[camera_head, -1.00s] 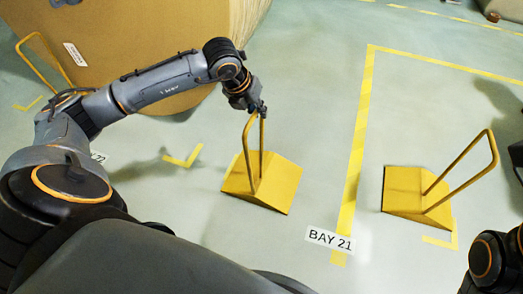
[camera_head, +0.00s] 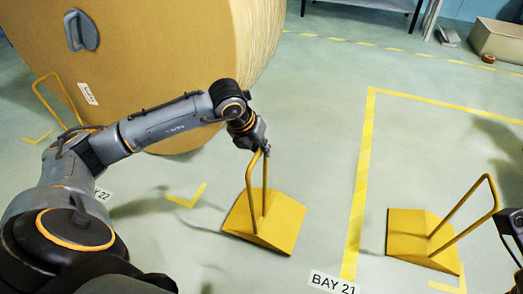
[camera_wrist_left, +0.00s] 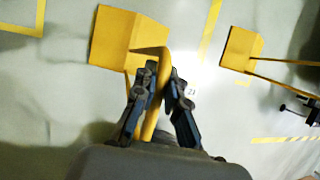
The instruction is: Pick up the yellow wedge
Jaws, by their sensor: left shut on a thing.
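A yellow wedge (camera_head: 265,222) with a tall bent-tube handle stands in the middle of the head view. My left gripper (camera_head: 262,148) is shut on the top of this handle. The left wrist view shows the fingers (camera_wrist_left: 158,95) on either side of the yellow tube, with the wedge (camera_wrist_left: 112,38) beyond. The wedge appears to rest on the floor, but its underside is hidden. A second yellow wedge (camera_head: 408,222) with a similar handle stands at the right, apart from the gripper. A dark piece of my right arm shows at the right edge; its gripper fingers do not show.
A huge kraft roll (camera_head: 165,60) stands behind my left arm. Another yellow handle (camera_head: 52,95) rises beside it at the left. Yellow floor tape (camera_head: 360,185) runs between the two wedges, near a BAY 21 label (camera_head: 332,283).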

